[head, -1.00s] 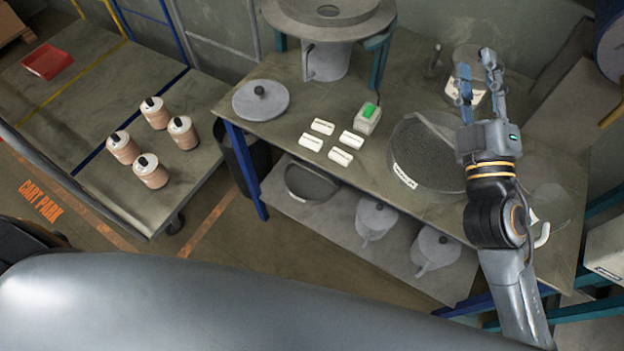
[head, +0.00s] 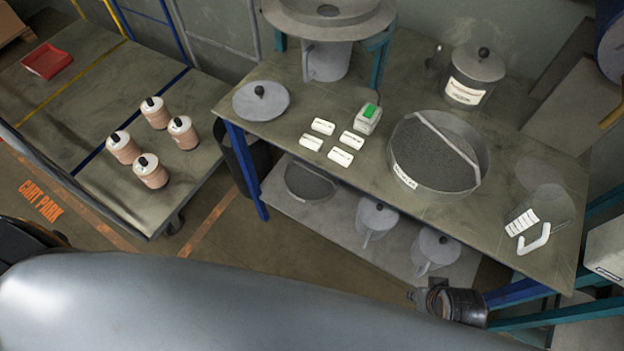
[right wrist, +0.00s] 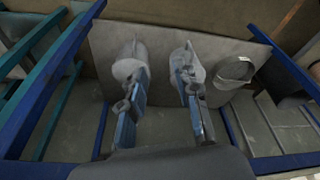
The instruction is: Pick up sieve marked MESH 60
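A large round grey sieve (head: 462,187) with a dark mesh and a pale bar across it stands on the table; the small print of its white label (head: 404,176) is not readable. A second round sieve-like pan (head: 310,183) lies on the lower shelf and also shows in the right wrist view (right wrist: 235,70); I see no readable mark on it. My right gripper (right wrist: 160,80) is open and empty, in front of the lower shelf. In the head view only part of my right arm shows, below the table's front edge. My left gripper is not in view.
Two spouted grey cans (head: 375,219) stand on the lower shelf (head: 330,225). The tabletop holds a lidded pot (head: 474,75), white blocks (head: 340,157), a green-buttoned box (head: 367,118), a lid (head: 261,101) and a clear jug (head: 540,212). Blue table legs (head: 246,170) flank the shelf.

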